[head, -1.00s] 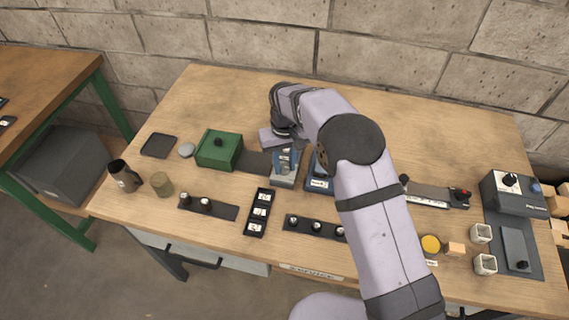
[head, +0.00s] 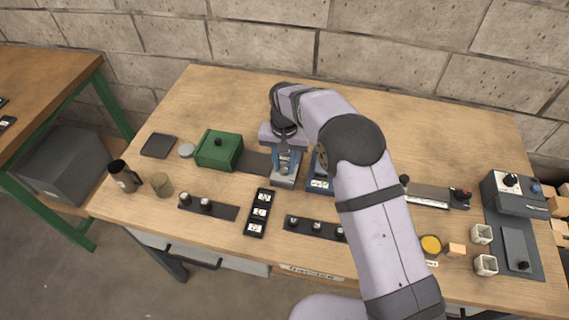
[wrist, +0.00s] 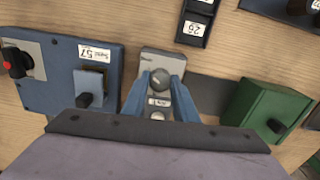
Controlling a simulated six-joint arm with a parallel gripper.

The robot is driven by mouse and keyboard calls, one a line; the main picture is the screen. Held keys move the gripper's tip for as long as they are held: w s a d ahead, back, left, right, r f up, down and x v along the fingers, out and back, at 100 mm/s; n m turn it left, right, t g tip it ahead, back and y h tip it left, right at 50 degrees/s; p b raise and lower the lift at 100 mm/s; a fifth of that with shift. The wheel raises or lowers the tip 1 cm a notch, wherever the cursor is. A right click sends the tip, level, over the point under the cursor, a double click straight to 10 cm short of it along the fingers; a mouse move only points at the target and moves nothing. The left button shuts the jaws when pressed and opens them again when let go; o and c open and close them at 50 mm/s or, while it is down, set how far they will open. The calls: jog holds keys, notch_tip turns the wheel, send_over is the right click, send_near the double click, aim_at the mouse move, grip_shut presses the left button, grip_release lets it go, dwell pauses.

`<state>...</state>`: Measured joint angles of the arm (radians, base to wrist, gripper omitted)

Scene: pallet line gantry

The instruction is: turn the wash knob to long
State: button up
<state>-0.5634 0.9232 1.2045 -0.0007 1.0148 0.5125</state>
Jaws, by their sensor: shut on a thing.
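My gripper (wrist: 160,82) reaches down over a small grey unit (wrist: 151,57) left of the table's middle. In the wrist view its two blue fingers stand on either side of a round grey knob (wrist: 160,76) on that unit, and it is shut on this knob. A small white label (wrist: 159,101) shows on the unit between the fingers; I cannot read it, so the frames do not confirm that this is the wash knob. In the head view the grey unit (head: 283,182) is partly hidden by the fingers.
A green box (head: 218,150) with a black knob stands just left of my gripper. A blue unit (wrist: 50,72) with a red-and-black knob stands on the other side. A black label tray (head: 258,213) lies in front. The table's back strip is clear.

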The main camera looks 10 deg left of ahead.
aim_at(285, 167)
jog(key=shift+w+r, duration=0.1)
jog(key=o, duration=1.1)
jog(key=shift+c, duration=0.2)
notch_tip(285, 167, up, 7)
jog(key=shift+b, duration=1.1)
jog(key=shift+r, duration=0.15)
